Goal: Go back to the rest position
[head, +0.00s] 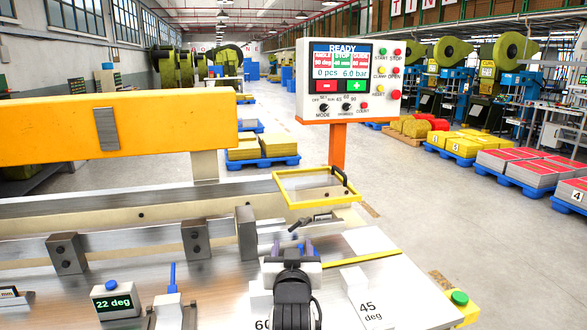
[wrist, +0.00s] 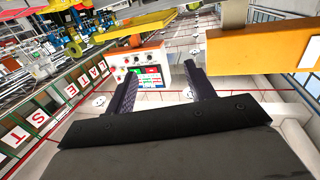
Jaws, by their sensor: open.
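My gripper (head: 295,247) is above the right part of the machine table in the head view, between the metal stop block and the 45 deg block. In the wrist view my gripper (wrist: 162,84) shows two dark, ridged fingers spread apart with nothing between them. Whether my gripper touches anything below is hidden by my arm in the head view.
A yellow-framed guard (head: 316,201) stands just beyond my gripper. A 45 deg block (head: 366,300) is at its right, a 22 deg display (head: 115,299) at the left. A long yellow beam (head: 60,127) crosses the left side. The floor aisle behind is clear.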

